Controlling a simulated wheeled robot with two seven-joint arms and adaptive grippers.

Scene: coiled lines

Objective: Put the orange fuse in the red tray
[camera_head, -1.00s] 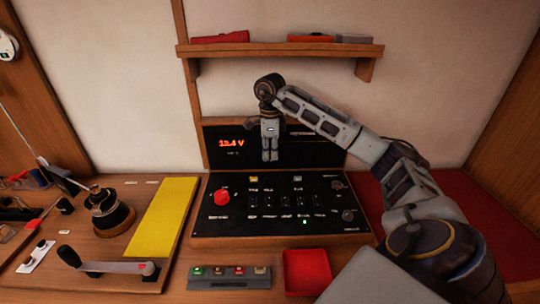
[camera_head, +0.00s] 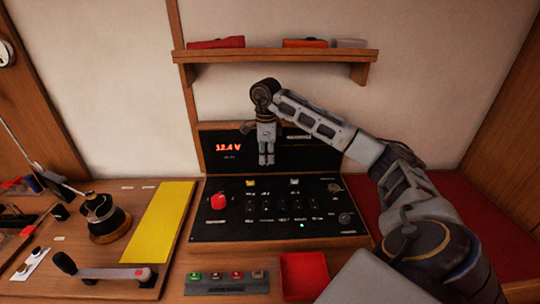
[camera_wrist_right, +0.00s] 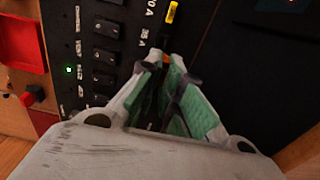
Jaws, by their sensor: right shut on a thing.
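My right gripper (camera_head: 266,163) hangs fingers down in front of the black upright display of the control panel. In the right wrist view, the fingers (camera_wrist_right: 165,66) are closed together at the tips. A small orange piece, the orange fuse (camera_wrist_right: 166,58), shows between the tips and is mostly hidden by them. Whether it touches the panel cannot be told. The red tray (camera_head: 304,278) stands at the front, below the panel, and looks empty. It also shows at the upper left of the right wrist view (camera_wrist_right: 22,40). My left gripper is not in view.
The black panel (camera_head: 225,232) has a red knob (camera_head: 218,202), several switches and a yellow piece. A grey strip with coloured buttons (camera_head: 227,283) lies left of the tray. A yellow mat (camera_head: 160,225) and a crank handle lie farther left. A shelf (camera_head: 275,55) is above.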

